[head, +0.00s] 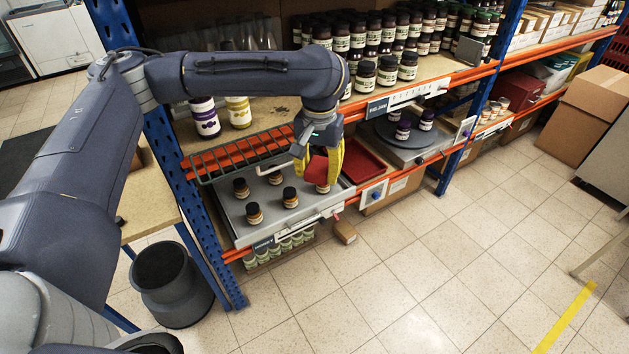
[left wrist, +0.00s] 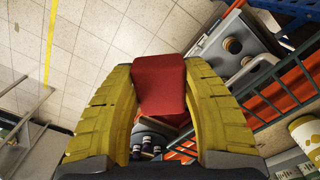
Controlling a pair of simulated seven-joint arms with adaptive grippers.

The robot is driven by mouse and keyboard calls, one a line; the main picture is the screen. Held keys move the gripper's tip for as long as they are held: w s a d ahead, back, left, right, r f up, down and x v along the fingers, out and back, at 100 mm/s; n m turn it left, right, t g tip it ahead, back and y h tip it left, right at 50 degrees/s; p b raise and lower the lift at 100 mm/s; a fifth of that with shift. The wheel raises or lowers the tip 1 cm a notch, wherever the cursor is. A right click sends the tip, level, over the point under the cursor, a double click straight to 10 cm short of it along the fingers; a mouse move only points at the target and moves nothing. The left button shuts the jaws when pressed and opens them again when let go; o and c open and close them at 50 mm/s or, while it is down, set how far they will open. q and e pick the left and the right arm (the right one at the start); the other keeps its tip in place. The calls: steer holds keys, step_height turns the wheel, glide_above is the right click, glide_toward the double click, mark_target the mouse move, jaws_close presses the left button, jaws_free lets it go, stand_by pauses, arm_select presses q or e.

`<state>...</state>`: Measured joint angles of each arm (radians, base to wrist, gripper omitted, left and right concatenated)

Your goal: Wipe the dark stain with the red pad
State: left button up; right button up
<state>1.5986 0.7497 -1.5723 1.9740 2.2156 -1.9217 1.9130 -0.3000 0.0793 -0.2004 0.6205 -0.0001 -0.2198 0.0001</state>
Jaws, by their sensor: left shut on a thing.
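The red pad (head: 317,169) is between the yellow fingers of my left gripper (head: 319,174), which is shut on it. In the left wrist view the red pad (left wrist: 160,82) fills the gap between the fingers of the gripper (left wrist: 160,75). The gripper hangs in front of the shelf rack, above the right end of the grey tray of jars. A small dark patch (head: 282,110), which looks like the stain, lies on the bare wooden shelf behind my forearm, left of the gripper. The pad is apart from it. My right gripper is not in view.
A wire rack (head: 240,158) lies along the shelf's front edge, above the grey tray (head: 238,226) with several small jars. A red tray (head: 362,168) is just right of the gripper. Purple-label (head: 205,120) and yellow-label (head: 239,112) jars stand left of the stain; dark jars (head: 364,76) stand right.

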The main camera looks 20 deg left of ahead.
arm_select(q)
steer(key=w+a+r+n, duration=0.1)
steer(key=w+r+n, duration=0.1)
steer(key=w, duration=0.4)
steer(key=w+a+r+n, duration=0.1)
steer(key=w+r, duration=0.2)
steer(key=w, duration=0.3)
steer(key=n, duration=1.1)
glide_toward(271, 116)
steer(key=shift+s, duration=0.15)
steer(key=shift+a+f, duration=0.1)
steer(key=shift+f, duration=2.75)
steer(key=shift+f, duration=1.1)
